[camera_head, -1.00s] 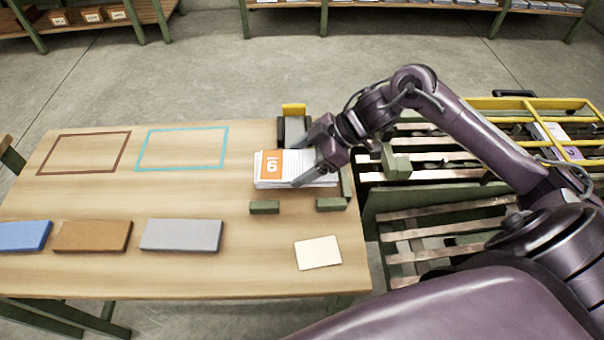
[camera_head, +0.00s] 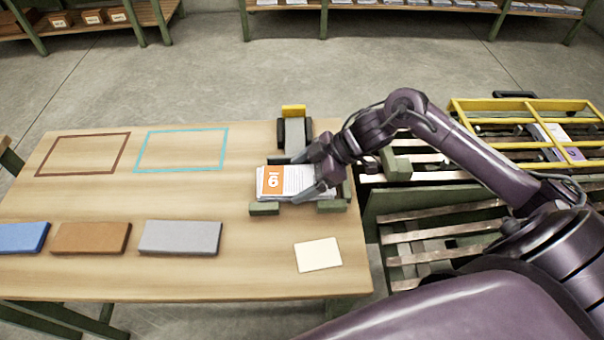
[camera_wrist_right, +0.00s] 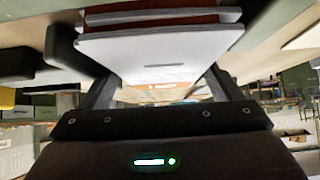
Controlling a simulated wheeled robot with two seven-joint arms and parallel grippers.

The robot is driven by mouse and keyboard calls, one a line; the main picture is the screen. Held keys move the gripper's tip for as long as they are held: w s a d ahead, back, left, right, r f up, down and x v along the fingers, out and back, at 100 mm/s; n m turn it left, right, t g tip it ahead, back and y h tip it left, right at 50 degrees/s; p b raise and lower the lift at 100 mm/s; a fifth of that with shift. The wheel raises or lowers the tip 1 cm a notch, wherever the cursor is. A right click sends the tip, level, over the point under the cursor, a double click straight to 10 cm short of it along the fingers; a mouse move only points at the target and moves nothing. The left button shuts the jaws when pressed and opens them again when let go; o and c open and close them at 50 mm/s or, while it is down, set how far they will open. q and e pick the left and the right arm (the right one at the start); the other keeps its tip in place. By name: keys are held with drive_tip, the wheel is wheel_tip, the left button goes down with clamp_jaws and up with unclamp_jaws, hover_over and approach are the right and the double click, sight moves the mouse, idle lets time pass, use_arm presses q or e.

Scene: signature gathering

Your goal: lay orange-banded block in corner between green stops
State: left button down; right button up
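The orange-banded block (camera_head: 292,181) is a white stack of pages with a numbered orange band at its left end. My right gripper (camera_head: 292,178) has one finger along its far side and one along its near side, shut on it. The block lies just behind two low green stops, the front left stop (camera_head: 264,208) and the front right stop (camera_head: 332,206). A green side stop (camera_head: 346,186) stands at its right, partly hidden by my gripper. Whether block and stops touch is unclear. In the right wrist view the block's pale end (camera_wrist_right: 160,50) sits between the fingers. My left gripper is out of view.
A grey device with a yellow end (camera_head: 294,112) stands behind the block. Blue (camera_head: 22,237), brown (camera_head: 91,238) and grey (camera_head: 180,237) slabs lie along the table's front. A cream card (camera_head: 318,254) lies front right. Brown and cyan outlines are empty.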

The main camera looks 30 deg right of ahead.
drive_tip(key=shift+r, duration=0.2)
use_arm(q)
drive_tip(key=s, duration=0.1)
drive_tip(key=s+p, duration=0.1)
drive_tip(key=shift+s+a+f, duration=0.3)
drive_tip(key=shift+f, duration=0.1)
use_arm(e)
drive_tip(key=v, duration=1.2)
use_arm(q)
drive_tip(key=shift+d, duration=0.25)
